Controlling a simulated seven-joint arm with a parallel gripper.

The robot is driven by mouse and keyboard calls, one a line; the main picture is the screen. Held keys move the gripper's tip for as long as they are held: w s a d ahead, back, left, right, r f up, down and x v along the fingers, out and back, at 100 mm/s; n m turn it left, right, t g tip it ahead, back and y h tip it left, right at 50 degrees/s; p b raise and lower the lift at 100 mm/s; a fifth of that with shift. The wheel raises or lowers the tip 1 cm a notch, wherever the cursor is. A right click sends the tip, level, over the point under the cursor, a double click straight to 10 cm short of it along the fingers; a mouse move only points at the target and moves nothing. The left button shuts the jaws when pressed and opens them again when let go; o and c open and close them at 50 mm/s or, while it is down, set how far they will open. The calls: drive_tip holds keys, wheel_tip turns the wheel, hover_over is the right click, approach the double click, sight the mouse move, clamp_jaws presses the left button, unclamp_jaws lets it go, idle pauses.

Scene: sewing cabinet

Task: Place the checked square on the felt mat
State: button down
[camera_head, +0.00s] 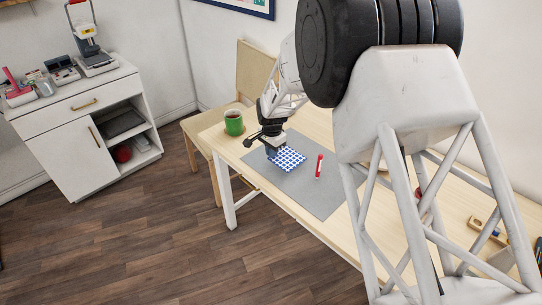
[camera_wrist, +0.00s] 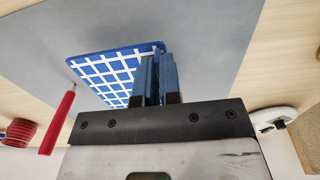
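The checked square (camera_head: 286,159), blue with a white grid, is at the felt mat's far left part in the head view. It also shows in the wrist view (camera_wrist: 105,72), left of the fingers. The grey felt mat (camera_head: 318,198) lies flat on the table; it fills much of the wrist view (camera_wrist: 205,40). My gripper (camera_wrist: 157,72) has its two blue fingers close together, with the square's right corner at their tips, apparently between them. In the head view my gripper (camera_head: 271,146) is over the mat at the square's upper left. I cannot tell whether the square touches the mat.
A red stick-like object (camera_head: 319,166) lies on the mat right of the square. A green mug (camera_head: 234,122) stands on the table (camera_head: 219,140) to the left. A chair (camera_head: 255,72) is behind. Wooden-handled items (camera_head: 487,230) lie at the table's right.

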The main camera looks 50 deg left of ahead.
drive_tip(key=shift+w+a, duration=0.45)
drive_tip(key=shift+a, duration=0.25)
drive_tip(key=shift+f, duration=0.1)
drive_tip(key=shift+f, duration=1.7)
drive_tip(key=shift+f, duration=0.1)
drive_tip(key=c, duration=1.3)
unclamp_jaws()
wheel_tip(320, 180, up, 12)
